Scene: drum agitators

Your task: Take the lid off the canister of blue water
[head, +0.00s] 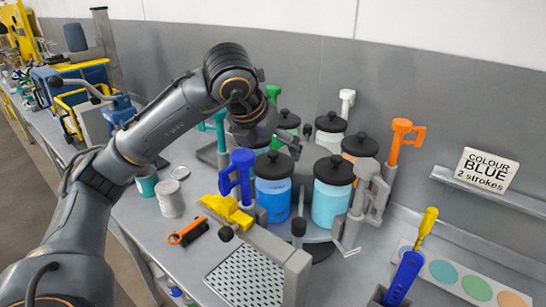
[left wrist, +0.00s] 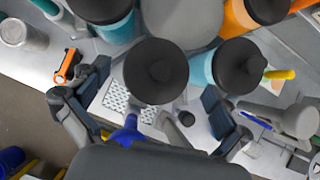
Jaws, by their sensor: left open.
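The blue-water canister (head: 273,200) stands at the front left of the canister group, with its black knobbed lid (head: 273,165) on. In the left wrist view a black lid (left wrist: 157,70), apparently this one, lies between the fingers; the body beneath is hidden. My left gripper (left wrist: 155,88) is open, with one finger on each side of the lid in that view and no visible grasp. In the head view my left gripper (head: 285,140) is above and behind the lid, its fingers partly hidden. My right gripper is in neither view.
A light-blue canister (head: 331,203) with a black lid stands close at right. Green, white and orange canisters stand behind. A blue agitator (head: 240,172) and a grey agitator (head: 360,200) stand nearby. A perforated tray (head: 245,278) is in front.

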